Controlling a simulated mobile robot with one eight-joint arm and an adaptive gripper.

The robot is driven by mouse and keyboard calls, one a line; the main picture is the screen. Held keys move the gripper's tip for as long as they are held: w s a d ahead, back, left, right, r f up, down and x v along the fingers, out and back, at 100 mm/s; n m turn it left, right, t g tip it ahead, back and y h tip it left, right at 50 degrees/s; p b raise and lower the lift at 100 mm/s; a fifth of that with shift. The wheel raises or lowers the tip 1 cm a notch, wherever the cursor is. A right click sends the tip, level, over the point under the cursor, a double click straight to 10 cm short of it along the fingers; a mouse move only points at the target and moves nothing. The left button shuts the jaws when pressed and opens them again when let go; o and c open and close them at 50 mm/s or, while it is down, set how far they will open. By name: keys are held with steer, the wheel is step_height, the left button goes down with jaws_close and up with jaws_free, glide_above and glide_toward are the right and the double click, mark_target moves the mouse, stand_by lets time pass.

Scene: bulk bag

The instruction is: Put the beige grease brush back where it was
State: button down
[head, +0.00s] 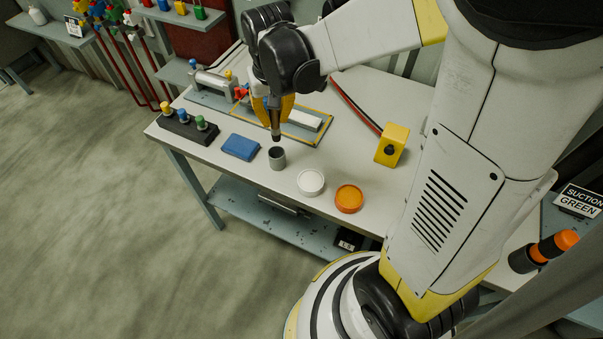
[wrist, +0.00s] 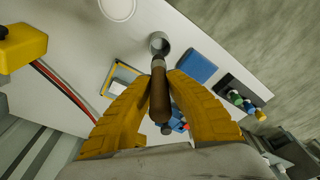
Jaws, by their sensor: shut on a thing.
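My gripper (head: 273,106) is shut on the grease brush (head: 275,125), which hangs roughly upright with its dark end down. In the wrist view the brush (wrist: 159,98) shows a brown handle between my two yellow fingers. A small grey cup (head: 277,159) stands on the table just below the brush. In the wrist view the cup (wrist: 159,43) lies just beyond the brush's far end. The brush's lower end looks above the cup's rim, not inside it; the exact gap is hard to tell. The bristles are not clear.
On the table (head: 228,172) are a blue block (head: 240,147), a white round dish (head: 310,182), an orange round dish (head: 349,198), a yellow box (head: 391,146) and a black holder with coloured knobs (head: 188,129). A yellow-edged fixture (head: 303,120) lies behind the gripper.

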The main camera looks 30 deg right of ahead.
mark_target(273, 135)
steer(key=f, duration=0.2)
steer(key=f+b, duration=0.1)
steer(key=f, duration=0.1)
steer(key=f+b, duration=0.1)
steer(key=f, duration=0.1)
steer(key=shift+a, duration=0.4)
steer(key=shift+s+f+b, duration=0.1)
steer(key=shift+f+b, duration=0.9)
steer(key=shift+f, duration=1.05)
steer(key=shift+f, duration=0.2)
steer(key=c, duration=1.5)
jaws_free()
steer(key=shift+o, duration=0.2)
steer(key=shift+d, duration=0.1)
steer(key=shift+r, duration=0.15)
